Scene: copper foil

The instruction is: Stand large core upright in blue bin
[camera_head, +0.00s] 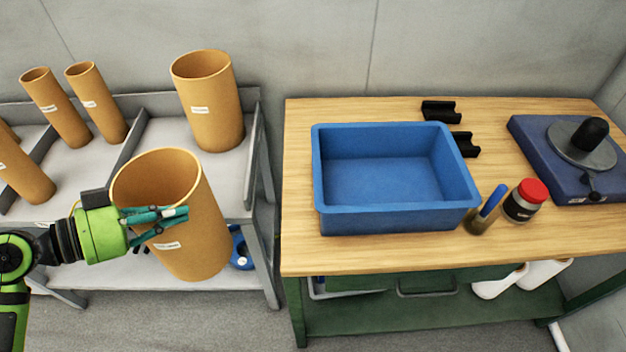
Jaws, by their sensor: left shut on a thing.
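A large orange-brown core (195,235) with a white label is held in front of the grey shelf, slightly tilted, its open end up. My left gripper (180,214) is shut on this core, with teal fingers at its near wall; the far finger contact is partly hidden. The blue bin (395,219) stands empty on the wooden table, to the right of the held core. Another large core (212,115) stands on the grey shelf behind. My right gripper is not in the picture.
Several narrower cores, one here (55,110), stand on the grey shelf (160,140). On the wooden table (380,255) are black brackets (440,111), a pen holder (480,220), a red-lidded jar (524,202) and a dark blue device (560,165). A gap separates shelf and table.

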